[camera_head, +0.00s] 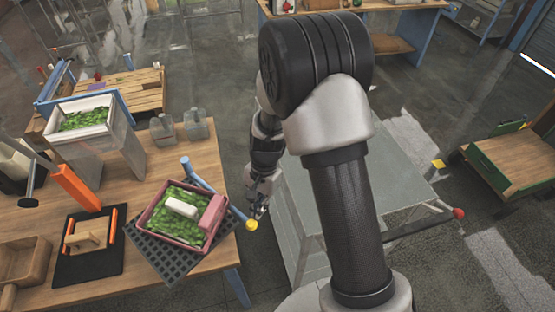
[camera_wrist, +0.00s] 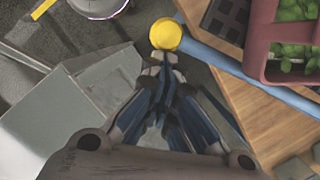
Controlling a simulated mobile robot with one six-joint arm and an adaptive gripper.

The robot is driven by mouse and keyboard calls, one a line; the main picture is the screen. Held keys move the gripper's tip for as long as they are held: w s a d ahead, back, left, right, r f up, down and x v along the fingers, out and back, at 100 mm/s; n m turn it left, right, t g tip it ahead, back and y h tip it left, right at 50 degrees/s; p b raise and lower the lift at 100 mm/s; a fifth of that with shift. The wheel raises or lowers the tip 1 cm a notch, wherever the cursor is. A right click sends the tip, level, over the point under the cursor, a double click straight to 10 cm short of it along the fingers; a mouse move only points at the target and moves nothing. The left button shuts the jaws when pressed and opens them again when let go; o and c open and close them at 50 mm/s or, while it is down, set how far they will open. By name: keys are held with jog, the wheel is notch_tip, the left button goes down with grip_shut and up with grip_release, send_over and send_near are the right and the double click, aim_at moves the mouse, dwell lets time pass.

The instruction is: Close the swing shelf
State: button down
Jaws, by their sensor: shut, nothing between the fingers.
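The swing shelf appears to be the dark perforated plate (camera_head: 150,252) at the table's right front corner. A pink bin of green material stands on it (camera_head: 152,222). A blue bar (camera_head: 203,178) with a yellow ball (camera_head: 251,225) at its end runs along the bin's right side; whether it joins the shelf is hidden. In the wrist view, the bar (camera_wrist: 225,64) ends in the yellow ball (camera_wrist: 166,34), just beyond my fingertips. My gripper (camera_head: 262,211) is shut and empty beside the ball; contact is unclear. It also shows in the wrist view (camera_wrist: 165,62).
The wooden table (camera_head: 42,219) holds a grey hopper (camera_head: 110,145), an orange-handled black tool (camera_head: 90,262) and grey weights (camera_head: 196,125). A grey metal bench (camera_head: 300,218) stands close to the right of my gripper. A green-and-wood cart (camera_head: 520,160) is farther right.

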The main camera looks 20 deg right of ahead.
aim_at(210, 244)
jog(key=shift+s+a+m+t+y+p, duration=0.2)
jog(key=shift+s+a+m, duration=0.95)
jog(key=shift+a, duration=1.35)
jog(key=shift+s+a+m+t+p, duration=0.2)
jog(key=shift+s+a+m, duration=0.9)
jog(key=shift+a, duration=1.4)
jog(key=shift+s+a+m+t+y+p, duration=0.1)
jog(key=shift+s+a+m+t, duration=0.2)
jog(key=shift+s+a+m, duration=1.55)
jog(key=shift+w+a+n, duration=0.7)
jog(key=shift+w, duration=0.1)
jog(key=d+r+p, duration=0.4)
jog(key=d+r, duration=0.2)
jog(key=r, duration=0.4)
jog(key=shift+w+d+r, duration=0.2)
jog(key=shift+w+r, duration=0.05)
jog(key=shift+w, duration=0.2)
